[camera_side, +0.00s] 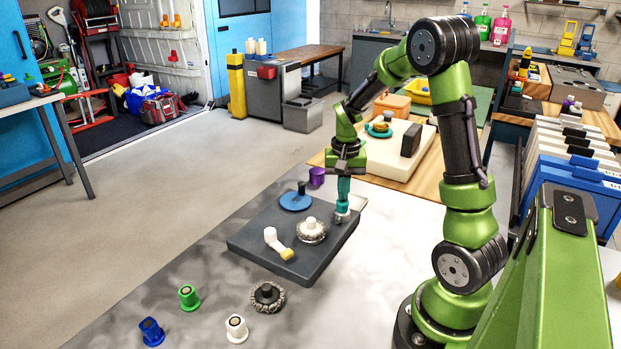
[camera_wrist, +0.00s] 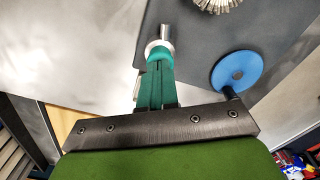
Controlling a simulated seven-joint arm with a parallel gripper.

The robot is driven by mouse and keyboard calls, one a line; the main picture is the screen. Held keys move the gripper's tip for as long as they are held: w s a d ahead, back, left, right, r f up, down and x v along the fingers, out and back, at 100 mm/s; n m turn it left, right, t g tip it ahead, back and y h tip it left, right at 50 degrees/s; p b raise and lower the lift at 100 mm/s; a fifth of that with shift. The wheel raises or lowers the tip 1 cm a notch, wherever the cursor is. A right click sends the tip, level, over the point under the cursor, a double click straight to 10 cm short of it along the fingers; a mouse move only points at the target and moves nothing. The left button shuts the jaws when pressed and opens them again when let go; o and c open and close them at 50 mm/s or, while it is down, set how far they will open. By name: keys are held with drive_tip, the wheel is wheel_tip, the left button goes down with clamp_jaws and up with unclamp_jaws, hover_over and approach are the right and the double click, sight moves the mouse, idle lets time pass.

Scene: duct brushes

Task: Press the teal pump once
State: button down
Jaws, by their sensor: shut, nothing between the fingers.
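My gripper (camera_side: 343,196) points straight down at the right edge of the dark grey board (camera_side: 262,250). Its green fingers are shut together with nothing between them. Directly under the tips is a small pump with a silver part (camera_side: 342,216), its top mostly hidden by the fingers. In the wrist view, my fingertips (camera_wrist: 158,66) line up with a teal piece and a pale rim, with the silver cylinder (camera_wrist: 167,33) just beyond. The tips look to be at the pump's top, but I cannot tell contact or how far it is pressed.
A blue disc (camera_side: 295,201) with a black handle, a wire brush (camera_side: 311,231) and a white-and-yellow tool (camera_side: 278,243) are on the board. A purple cup (camera_side: 317,177) stands behind. Blue (camera_side: 151,332), green (camera_side: 188,298) and white (camera_side: 236,329) holders stand in front.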

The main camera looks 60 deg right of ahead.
drive_tip(key=shift+r, duration=0.1)
idle(0.3)
drive_tip(key=shift+r, duration=3)
drive_tip(key=shift+f, duration=0.25)
drive_tip(key=s+a+r+n+t, duration=0.2)
drive_tip(key=a+r, duration=0.1)
drive_tip(key=a, duration=0.5)
drive_tip(key=s+a+r+n+t+y, duration=0.1)
drive_tip(key=s+a+r+n+t, duration=0.1)
drive_tip(key=a, duration=0.6)
drive_tip(key=s+a+r+n+t+y, duration=0.1)
drive_tip(key=s+a+r+n+t, duration=0.2)
drive_tip(key=a, duration=0.4)
drive_tip(key=shift+s+a+r+n, duration=0.25)
drive_tip(key=shift+a+r+n, duration=0.2)
drive_tip(key=shift+r, duration=0.45)
drive_tip(key=c, duration=1.8)
unclamp_jaws()
